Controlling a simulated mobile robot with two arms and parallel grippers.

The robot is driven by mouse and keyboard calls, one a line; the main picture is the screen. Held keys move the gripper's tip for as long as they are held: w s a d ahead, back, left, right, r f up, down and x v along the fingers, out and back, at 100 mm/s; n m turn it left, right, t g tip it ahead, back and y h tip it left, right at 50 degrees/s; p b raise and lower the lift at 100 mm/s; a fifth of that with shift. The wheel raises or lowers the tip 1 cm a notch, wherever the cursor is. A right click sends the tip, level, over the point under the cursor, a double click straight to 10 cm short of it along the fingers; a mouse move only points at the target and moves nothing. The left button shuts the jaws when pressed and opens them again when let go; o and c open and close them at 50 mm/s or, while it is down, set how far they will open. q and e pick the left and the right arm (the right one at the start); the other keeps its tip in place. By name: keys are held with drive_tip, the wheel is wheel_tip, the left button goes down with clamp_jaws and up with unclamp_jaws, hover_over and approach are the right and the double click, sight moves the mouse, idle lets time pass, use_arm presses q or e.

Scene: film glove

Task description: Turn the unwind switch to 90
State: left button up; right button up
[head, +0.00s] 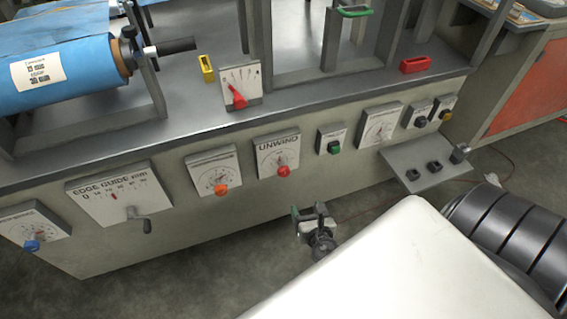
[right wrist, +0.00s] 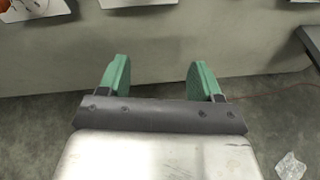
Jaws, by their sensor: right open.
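The unwind switch is a white panel (head: 278,150) marked UNWIND on the machine's front face, with a red knob (head: 283,171) at its lower part. My right gripper (head: 308,212) is below and slightly right of this panel in the head view, apart from it. In the right wrist view its two green fingers (right wrist: 158,82) are spread wide with nothing between them, facing the plain lower wall of the machine. The number that the red knob points to is too small to read. My left gripper does not show.
To the left on the same face are an orange-knob dial (head: 213,172) and the edge guide panel (head: 121,195) with a crank. To the right are a green-button box (head: 332,140) and another dial panel (head: 378,126). A low grey shelf (head: 425,165) juts out at right.

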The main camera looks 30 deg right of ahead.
sight(285, 174)
drive_tip(key=w+r+n+t+b, duration=0.1)
drive_tip(key=w, duration=0.3)
drive_tip(key=w+r+n+t+b, duration=0.1)
drive_tip(key=w+n+b, duration=0.1)
drive_tip(key=w, duration=0.2)
drive_tip(key=w+r+n+t+b, duration=0.1)
drive_tip(key=w, duration=0.2)
drive_tip(key=shift+w+d+r+n, duration=0.15)
drive_tip(key=shift+w+d+n, duration=0.25)
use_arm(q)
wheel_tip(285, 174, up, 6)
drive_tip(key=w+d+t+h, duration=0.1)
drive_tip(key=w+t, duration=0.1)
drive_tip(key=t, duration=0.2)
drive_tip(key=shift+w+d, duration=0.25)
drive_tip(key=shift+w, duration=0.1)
use_arm(e)
drive_tip(key=shift+w, duration=0.35)
drive_tip(key=shift+c, duration=0.3)
